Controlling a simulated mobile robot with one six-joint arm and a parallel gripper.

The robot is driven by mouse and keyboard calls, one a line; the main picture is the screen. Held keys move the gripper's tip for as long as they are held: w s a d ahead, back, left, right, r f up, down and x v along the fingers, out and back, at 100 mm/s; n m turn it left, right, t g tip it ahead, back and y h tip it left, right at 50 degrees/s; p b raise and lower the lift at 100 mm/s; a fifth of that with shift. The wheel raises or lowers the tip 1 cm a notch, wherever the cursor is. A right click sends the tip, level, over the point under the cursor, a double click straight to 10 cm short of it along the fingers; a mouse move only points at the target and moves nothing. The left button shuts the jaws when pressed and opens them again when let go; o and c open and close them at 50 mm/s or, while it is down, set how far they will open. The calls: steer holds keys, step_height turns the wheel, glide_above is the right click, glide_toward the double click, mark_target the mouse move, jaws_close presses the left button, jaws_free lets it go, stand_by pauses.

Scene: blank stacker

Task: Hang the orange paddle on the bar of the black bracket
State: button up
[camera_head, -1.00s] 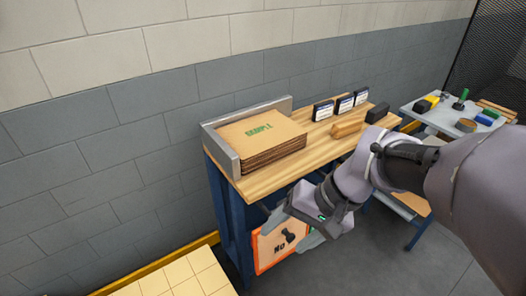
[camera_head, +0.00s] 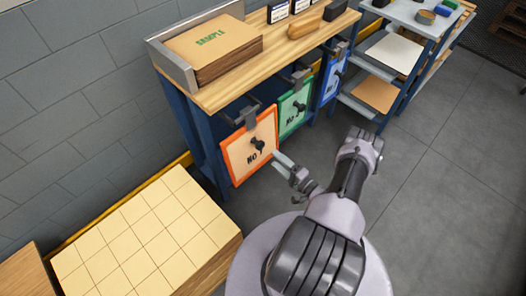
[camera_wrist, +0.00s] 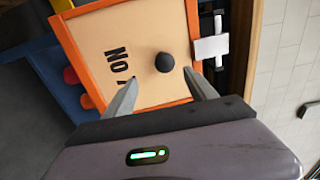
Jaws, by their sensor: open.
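The orange paddle (camera_head: 236,158) is a pale board with an orange rim, "NO" lettering and a black knob (camera_head: 257,146). It hangs upright below the bench top at a black bracket (camera_head: 232,117), with a grey hook piece (camera_head: 251,119) at its top edge. The wrist view shows the paddle (camera_wrist: 112,38), its knob (camera_wrist: 164,62) and a light hook piece (camera_wrist: 211,47) by the dark bracket. My gripper (camera_wrist: 163,80) is open and empty. Its fingertips point at the paddle face, either side of the knob and apart from it. The exact hook-to-bar contact is too small to tell.
A green paddle (camera_head: 288,117) and a blue paddle (camera_head: 327,87) hang to the right. A cardboard stack (camera_head: 205,50) sits on the wooden bench (camera_head: 226,87). A tiled block (camera_head: 145,235) stands low at the left. Open floor (camera_head: 440,190) lies to the right.

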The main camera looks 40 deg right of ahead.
mark_target(256, 144)
steer(key=w+b, duration=0.1)
steer(key=w, duration=0.3)
steer(key=w+b, duration=0.1)
steer(key=w, duration=0.3)
steer(key=w+a+b, duration=0.1)
steer(key=w, duration=0.3)
steer(key=shift+s+a, duration=0.1)
steer(key=shift+a, duration=0.05)
jaws_close()
